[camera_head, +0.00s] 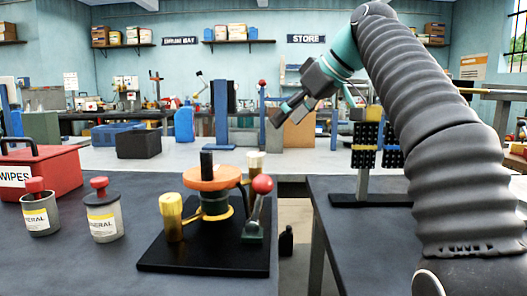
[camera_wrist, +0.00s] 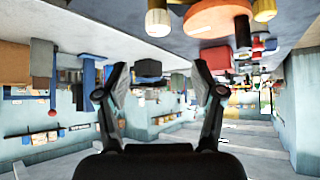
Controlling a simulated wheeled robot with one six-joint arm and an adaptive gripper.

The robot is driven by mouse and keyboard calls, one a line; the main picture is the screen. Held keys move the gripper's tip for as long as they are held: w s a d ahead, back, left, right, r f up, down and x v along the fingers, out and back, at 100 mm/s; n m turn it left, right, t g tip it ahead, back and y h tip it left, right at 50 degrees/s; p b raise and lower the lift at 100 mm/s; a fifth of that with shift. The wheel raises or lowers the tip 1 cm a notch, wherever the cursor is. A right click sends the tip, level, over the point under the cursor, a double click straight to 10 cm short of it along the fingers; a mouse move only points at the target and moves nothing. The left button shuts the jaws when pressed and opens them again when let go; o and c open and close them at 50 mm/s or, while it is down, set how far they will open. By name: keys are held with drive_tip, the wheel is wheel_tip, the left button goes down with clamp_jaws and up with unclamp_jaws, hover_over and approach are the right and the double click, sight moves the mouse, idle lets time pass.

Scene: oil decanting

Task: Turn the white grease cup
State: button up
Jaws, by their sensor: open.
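The white grease cup (camera_head: 255,162) looks cream-coloured and stands upright at the back right of a black base plate (camera_head: 190,263), partly hidden by the red-knobbed lever. Beside it is a device with an orange top (camera_head: 212,178). A yellow cup (camera_head: 172,218) stands at the front left. My gripper (camera_head: 285,108) is open and empty, raised above and apart from the device. In the wrist view, which looks upside down, the white cup (camera_wrist: 158,22) is at the top edge, beyond my open fingers (camera_wrist: 160,82).
A lever with a red ball (camera_head: 262,185) stands close in front of the white cup. Two grey pots (camera_head: 104,220) with red knobs and a red wipes box (camera_head: 45,175) are at left. A gap parts this bench from the right one, which bears a black rack (camera_head: 367,145).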

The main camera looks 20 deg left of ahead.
sight(256, 154)
drive_tip(key=b+x, duration=0.3)
drive_tip(key=x, duration=1)
drive_tip(key=shift+w+a+f+b, duration=0.15)
drive_tip(key=shift+f+b, duration=0.1)
drive_tip(key=shift+b, duration=0.15)
drive_tip(key=c, duration=1.2)
